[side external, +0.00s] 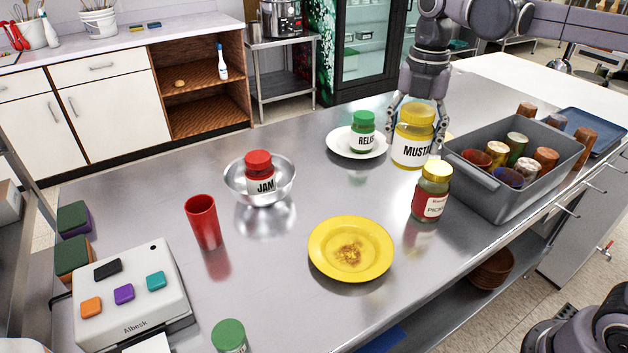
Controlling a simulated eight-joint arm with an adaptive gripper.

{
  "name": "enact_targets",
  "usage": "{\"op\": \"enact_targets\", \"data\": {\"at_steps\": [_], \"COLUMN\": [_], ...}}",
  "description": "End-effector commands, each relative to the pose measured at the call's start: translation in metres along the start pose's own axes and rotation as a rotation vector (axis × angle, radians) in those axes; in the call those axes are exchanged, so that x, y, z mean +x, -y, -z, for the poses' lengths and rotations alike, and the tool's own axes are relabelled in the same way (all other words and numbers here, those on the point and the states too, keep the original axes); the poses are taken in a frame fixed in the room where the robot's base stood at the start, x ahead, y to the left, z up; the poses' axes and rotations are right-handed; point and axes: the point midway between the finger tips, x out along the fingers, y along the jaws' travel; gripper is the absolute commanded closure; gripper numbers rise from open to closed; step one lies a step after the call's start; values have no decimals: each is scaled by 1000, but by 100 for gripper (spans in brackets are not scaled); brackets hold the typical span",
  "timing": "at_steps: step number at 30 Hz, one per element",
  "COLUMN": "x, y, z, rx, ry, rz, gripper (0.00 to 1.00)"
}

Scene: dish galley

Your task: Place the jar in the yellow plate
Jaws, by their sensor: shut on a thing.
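My gripper (416,126) points down and is shut on the mustard jar (411,150), a yellow jar with a yellow lid and a label reading MUSTA. The jar is upright; I cannot tell whether its base touches the counter. The yellow plate (322,262) lies nearer the camera, below and left of the jar, with a brown stain in its middle and nothing on it. A jar with a gold lid and red label (431,192) stands between them, to the right. A green-lidded relish jar (363,132) sits on a white plate (340,150).
A red-lidded jam jar (260,175) sits in a metal bowl (232,188). A red cup (204,224) and a white button box (130,300) are at left. A grey bin (500,200) of cups stands at right. Another green-lidded jar (229,336) is at the front edge.

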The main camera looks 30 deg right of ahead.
Motion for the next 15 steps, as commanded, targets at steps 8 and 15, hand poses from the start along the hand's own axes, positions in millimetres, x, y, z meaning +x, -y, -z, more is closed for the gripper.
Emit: {"op": "enact_targets", "data": {"at_steps": [8, 15], "x": [18, 47], "y": [17, 17], "z": [31, 30], "rx": [-204, -200], "ry": [0, 0], "rz": [0, -1], "gripper": [86, 86]}}
